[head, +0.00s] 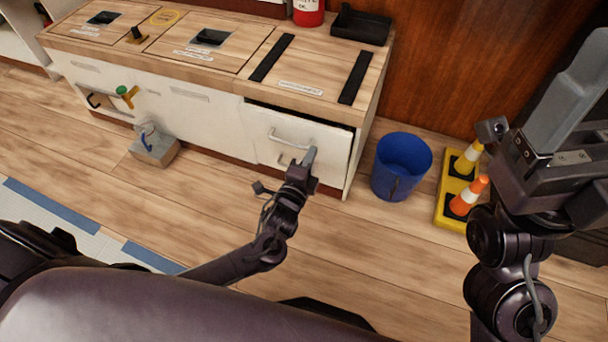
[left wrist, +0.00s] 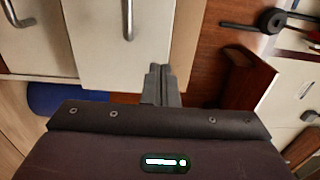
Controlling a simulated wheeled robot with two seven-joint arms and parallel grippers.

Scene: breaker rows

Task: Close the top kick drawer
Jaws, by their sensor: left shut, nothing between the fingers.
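The top kick drawer (head: 315,138) is a white front with a metal bar handle at the right end of the low cabinet. It stands out a little, with a dark gap along its top edge.
A blue bucket (head: 402,168) stands right of the cabinet, beside a yellow tray (head: 443,207) with small cones. A red bottle (head: 308,12) and black tray (head: 360,25) stand on the worktop (head: 320,62).

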